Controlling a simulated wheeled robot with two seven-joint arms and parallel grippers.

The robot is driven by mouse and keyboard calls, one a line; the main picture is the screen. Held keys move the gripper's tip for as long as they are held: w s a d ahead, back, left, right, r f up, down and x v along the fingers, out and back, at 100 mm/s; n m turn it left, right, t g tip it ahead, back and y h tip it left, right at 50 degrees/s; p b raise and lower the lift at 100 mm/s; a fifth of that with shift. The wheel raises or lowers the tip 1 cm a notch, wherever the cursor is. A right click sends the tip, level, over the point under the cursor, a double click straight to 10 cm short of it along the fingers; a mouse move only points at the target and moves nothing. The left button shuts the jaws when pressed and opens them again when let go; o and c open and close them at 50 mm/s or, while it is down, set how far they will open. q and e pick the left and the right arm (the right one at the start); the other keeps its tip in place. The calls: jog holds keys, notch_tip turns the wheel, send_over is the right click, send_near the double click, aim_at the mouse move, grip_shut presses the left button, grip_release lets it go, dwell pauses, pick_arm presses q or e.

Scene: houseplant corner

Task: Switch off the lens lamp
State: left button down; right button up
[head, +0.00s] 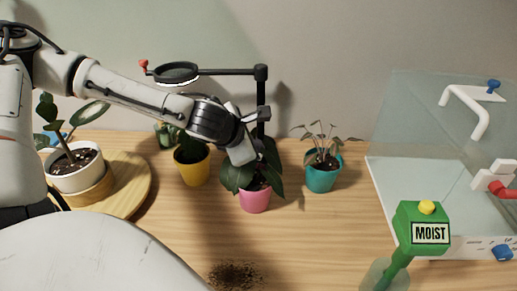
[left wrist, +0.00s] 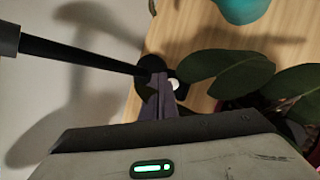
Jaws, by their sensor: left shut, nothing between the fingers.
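The lens lamp has a black ring lens (head: 177,73) on a horizontal arm and an upright black post (head: 262,95), in the head view. A bright white rim shows under the lens. A red knob (head: 143,66) is at its left end. My left gripper (head: 252,118) is beside the post, above the pink pot's plant, and hides part of the lamp. In the left wrist view, the shut, empty fingers (left wrist: 158,90) overlap the dark round lamp base (left wrist: 145,88), with a white round spot (left wrist: 178,84) just right of them. I cannot tell whether they touch it.
Plants in a pink pot (head: 255,199), a yellow pot (head: 192,168) and a teal pot (head: 322,178) stand close by. A white pot (head: 76,178) sits on a round wooden board (head: 132,180). A green MOIST meter (head: 424,228) and a clear-walled case (head: 400,170) are right.

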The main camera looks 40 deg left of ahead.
dwell(0.3)
pick_arm(q)
jog(key=shift+f+b, duration=0.3)
jog(key=shift+f, duration=0.15)
jog(key=shift+f, duration=0.25)
dwell(0.3)
jog(key=shift+r+p, duration=0.55)
jog(key=shift+r, duration=0.15)
notch_tip(320, 180, up, 6)
jog(key=p, duration=0.5)
